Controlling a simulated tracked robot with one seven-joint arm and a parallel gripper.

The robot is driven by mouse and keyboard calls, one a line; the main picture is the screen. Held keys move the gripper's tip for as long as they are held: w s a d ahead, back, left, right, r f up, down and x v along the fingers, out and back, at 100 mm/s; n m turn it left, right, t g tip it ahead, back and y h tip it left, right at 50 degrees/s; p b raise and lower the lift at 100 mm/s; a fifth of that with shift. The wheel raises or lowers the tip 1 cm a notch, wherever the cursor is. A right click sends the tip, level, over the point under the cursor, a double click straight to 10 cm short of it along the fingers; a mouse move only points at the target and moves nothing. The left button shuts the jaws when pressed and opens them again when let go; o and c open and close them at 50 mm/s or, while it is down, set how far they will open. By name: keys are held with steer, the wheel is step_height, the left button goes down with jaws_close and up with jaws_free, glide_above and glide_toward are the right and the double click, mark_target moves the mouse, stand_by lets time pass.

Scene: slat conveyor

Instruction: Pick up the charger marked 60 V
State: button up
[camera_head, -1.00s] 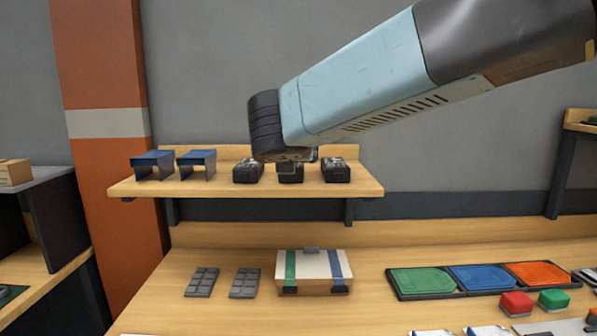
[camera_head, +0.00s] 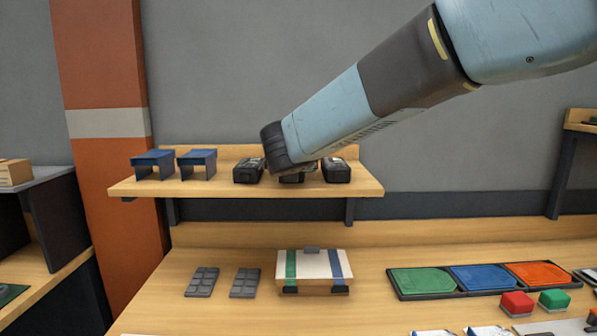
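Three black chargers stand in a row on the upper wooden shelf (camera_head: 225,188): a left one (camera_head: 248,171), a middle one (camera_head: 291,179) and a right one (camera_head: 336,170). Their markings are too small to read, so I cannot tell which is 60 V. My gripper (camera_head: 293,169) is at the end of my arm, in front of or over the middle charger. My wrist covers most of that charger and hides the fingers, so I cannot see whether they touch it.
Two blue stands (camera_head: 153,163) (camera_head: 197,162) are on the shelf's left. On the bench below are two grey pads (camera_head: 201,282) (camera_head: 245,282), a striped box (camera_head: 312,270), a tray of green, blue and orange panels (camera_head: 423,281), and red (camera_head: 516,303) and green (camera_head: 554,299) blocks.

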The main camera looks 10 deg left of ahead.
steer(key=c, duration=1.3)
